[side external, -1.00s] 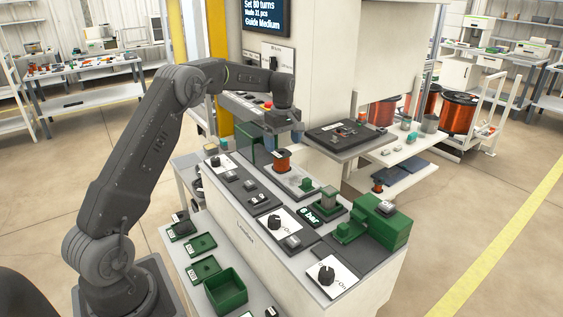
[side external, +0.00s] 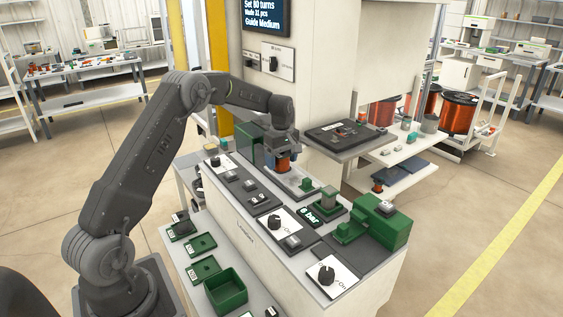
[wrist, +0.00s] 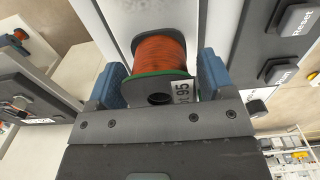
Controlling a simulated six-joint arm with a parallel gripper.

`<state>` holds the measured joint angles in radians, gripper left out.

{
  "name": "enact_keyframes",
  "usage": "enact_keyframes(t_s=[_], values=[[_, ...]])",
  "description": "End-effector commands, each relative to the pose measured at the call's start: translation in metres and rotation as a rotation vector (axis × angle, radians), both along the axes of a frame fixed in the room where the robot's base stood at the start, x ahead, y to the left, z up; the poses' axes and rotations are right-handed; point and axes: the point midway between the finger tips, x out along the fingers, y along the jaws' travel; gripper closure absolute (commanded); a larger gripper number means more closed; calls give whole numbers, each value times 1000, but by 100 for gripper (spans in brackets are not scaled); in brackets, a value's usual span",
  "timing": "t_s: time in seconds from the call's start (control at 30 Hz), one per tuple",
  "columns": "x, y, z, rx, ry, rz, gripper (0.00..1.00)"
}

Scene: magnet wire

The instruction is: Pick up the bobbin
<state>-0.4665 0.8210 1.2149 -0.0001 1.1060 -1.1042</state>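The bobbin (wrist: 160,53), wound with copper-orange wire, has a dark flange with a green edge, a central hole and a white label reading 95. In the wrist view it sits between the two blue fingers of my gripper (wrist: 161,75), with a narrow gap visible on each side. My gripper is open around it. In the side view my gripper (side external: 283,157) points down over the bobbin (side external: 283,167), which stands on a light plate (side external: 297,183) on the bench. The fingers partly hide it there.
A green upright panel (side external: 249,145) stands close to the left of my gripper. A green block fixture (side external: 328,199) and a larger green machine (side external: 380,220) are to the right. A dark raised plate (side external: 345,138) is behind. Reset and Run buttons (wrist: 293,20) lie beside the bobbin.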

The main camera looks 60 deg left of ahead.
Motion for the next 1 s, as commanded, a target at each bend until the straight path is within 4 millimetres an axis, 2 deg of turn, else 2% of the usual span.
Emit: enact_keyframes(t_s=[0.07,0.5,0.83,1.0], values=[[0,0,0,0,0,0,33],[0,0,1,0,-1,0,75],[1,0,5,1,-4,0,76],[1,1,20,3,-6,0,76]])
